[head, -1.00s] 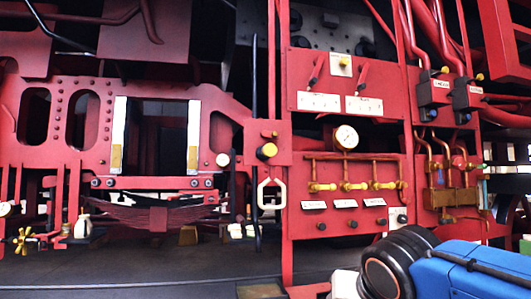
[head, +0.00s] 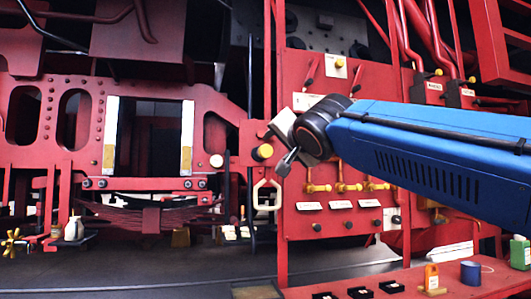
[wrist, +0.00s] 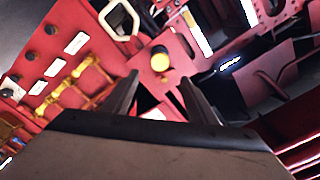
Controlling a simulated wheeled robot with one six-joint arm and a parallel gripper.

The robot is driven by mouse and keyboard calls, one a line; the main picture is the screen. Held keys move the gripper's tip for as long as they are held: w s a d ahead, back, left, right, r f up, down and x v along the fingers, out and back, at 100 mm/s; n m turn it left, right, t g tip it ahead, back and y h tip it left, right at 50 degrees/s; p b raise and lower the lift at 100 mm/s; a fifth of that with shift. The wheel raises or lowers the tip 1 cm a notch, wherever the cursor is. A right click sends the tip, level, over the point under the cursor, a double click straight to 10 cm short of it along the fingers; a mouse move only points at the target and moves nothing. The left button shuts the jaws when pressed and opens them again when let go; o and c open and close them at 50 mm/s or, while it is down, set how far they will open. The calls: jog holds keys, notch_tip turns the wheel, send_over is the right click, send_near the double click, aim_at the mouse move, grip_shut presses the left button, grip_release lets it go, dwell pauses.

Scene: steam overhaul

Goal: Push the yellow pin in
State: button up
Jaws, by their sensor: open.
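The yellow pin (head: 263,152) is a round yellow knob with a dark base, standing out from a red bracket beside the red control panel. It also shows in the wrist view as a yellow disc (wrist: 160,60), just beyond the fingertips and nearly between them. My gripper (wrist: 158,88) has two dark fingers apart with nothing held. In the head view my gripper (head: 280,152) is close to the right of the pin. How far the fingers are from the pin in depth I cannot tell.
A white loop handle (head: 267,196) hangs just below the pin. The red panel (head: 305,220) has brass valves and labels; my arm covers its gauge. A red table (head: 410,285) at lower right holds an orange bottle (head: 432,277), a blue cup (head: 470,272) and a green bottle (head: 519,252).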

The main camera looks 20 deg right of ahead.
aim_at(267, 150)
jog(key=w, duration=1.3)
jog(key=shift+w, duration=0.35)
